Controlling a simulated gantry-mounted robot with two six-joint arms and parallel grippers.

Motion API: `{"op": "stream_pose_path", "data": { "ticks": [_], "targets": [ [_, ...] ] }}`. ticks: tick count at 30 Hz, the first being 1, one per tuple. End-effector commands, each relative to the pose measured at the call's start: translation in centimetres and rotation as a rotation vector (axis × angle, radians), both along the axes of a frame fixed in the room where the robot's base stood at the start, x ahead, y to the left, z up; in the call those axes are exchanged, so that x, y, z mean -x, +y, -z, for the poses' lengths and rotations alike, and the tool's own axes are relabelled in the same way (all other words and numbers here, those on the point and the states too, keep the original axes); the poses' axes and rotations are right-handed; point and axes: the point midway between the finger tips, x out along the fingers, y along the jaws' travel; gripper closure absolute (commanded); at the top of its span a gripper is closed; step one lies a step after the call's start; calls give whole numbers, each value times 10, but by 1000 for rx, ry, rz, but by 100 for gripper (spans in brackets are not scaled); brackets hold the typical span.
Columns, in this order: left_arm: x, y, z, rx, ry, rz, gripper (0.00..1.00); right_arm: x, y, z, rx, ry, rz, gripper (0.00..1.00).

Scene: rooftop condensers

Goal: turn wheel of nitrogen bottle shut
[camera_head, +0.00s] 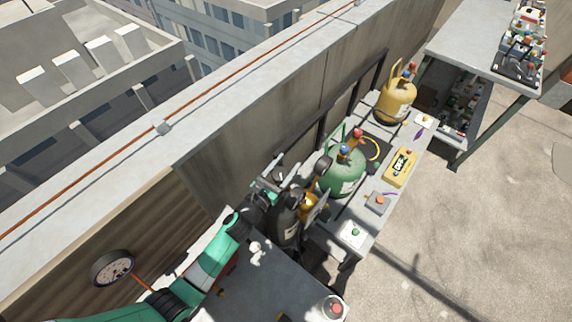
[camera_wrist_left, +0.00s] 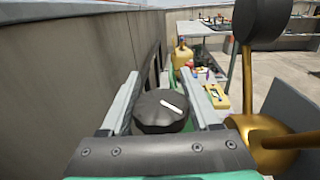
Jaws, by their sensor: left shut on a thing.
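The nitrogen bottle (camera_head: 287,226) is a dark cylinder standing at the near end of the bench by the wall. Its wheel (camera_wrist_left: 160,112) is a black round knob with a white mark that slants down to the right in the left wrist view. My left gripper (camera_head: 268,190) is at the top of the bottle. In the left wrist view the two grey fingers of my left gripper (camera_wrist_left: 164,100) stand on either side of the wheel and are closed on it. In the head view the gripper largely hides the wheel. My right gripper is in neither view.
A brass regulator (camera_wrist_left: 262,135) with a dark gauge (camera_wrist_left: 262,20) sits close right of the wheel. A green bottle (camera_head: 343,174) and a yellow bottle (camera_head: 396,98) stand farther along the bench. The concrete wall (camera_head: 225,160) runs close on the left.

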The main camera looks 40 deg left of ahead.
Motion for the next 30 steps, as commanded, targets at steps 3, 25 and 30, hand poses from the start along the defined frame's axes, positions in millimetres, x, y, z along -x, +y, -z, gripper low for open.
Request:
{"op": "stream_pose_path", "data": {
  "ticks": [3,25,30],
  "targets": [
    [0,0,-1,0,2,13,93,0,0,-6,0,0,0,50],
    [0,-11,3,-1,0,430,93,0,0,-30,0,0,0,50],
    [2,-15,4,-1,0,546,93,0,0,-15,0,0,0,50]
  ]
}}
